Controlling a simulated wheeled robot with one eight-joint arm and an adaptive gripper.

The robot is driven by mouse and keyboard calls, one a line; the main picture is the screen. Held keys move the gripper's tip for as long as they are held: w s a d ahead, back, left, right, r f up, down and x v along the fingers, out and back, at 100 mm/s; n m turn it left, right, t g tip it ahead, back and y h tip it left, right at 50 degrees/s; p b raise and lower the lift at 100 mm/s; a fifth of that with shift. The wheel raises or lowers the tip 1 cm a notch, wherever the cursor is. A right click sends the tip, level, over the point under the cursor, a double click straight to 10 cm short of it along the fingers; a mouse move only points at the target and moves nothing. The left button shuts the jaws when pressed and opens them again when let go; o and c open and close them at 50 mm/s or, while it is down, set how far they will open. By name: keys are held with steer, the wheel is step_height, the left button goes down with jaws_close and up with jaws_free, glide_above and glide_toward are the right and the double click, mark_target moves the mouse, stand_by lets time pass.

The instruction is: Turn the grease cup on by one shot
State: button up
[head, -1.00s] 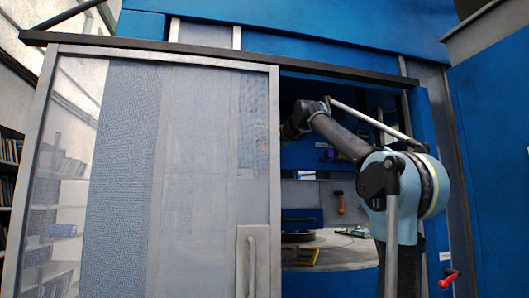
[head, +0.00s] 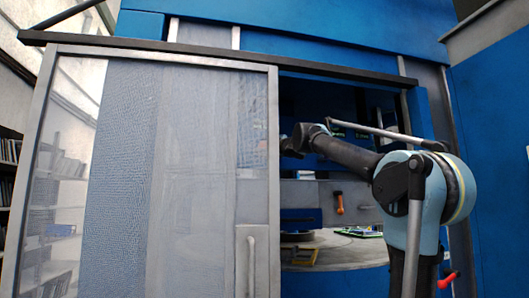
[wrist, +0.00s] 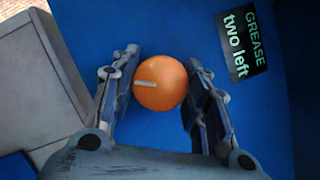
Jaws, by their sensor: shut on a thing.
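The grease cup (wrist: 160,84) shows in the wrist view as a round orange cap with a pale bar-shaped mark pointing left. It sits against a blue panel. My gripper (wrist: 163,60) has one finger on each side of it and is shut on it; a narrow blue strip shows beside the cap at the left finger. A black label (wrist: 243,40) at the upper right reads "GREASE two left". In the head view my arm reaches through the opening, and the gripper's end is hidden behind the sliding door's edge.
The mesh sliding door (head: 190,170) with a grey frame covers the left of the opening. A round grey table (head: 345,252) lies inside, below the arm. An orange handle (head: 339,203) hangs on a grey part there. A grey block (wrist: 35,80) stands left of the cup.

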steer(key=m+t, duration=0.1)
steer(key=m, duration=0.2)
steer(key=m+t+h, duration=0.1)
steer(key=m, duration=0.3)
steer(key=shift+m+t+h, duration=0.4)
steer(key=shift+r, duration=0.1)
steer(key=o, duration=1)
steer(key=shift+w, duration=0.1)
steer(key=shift+o, duration=0.2)
steer(key=v, duration=0.7)
steer(key=shift+d+f, duration=0.25)
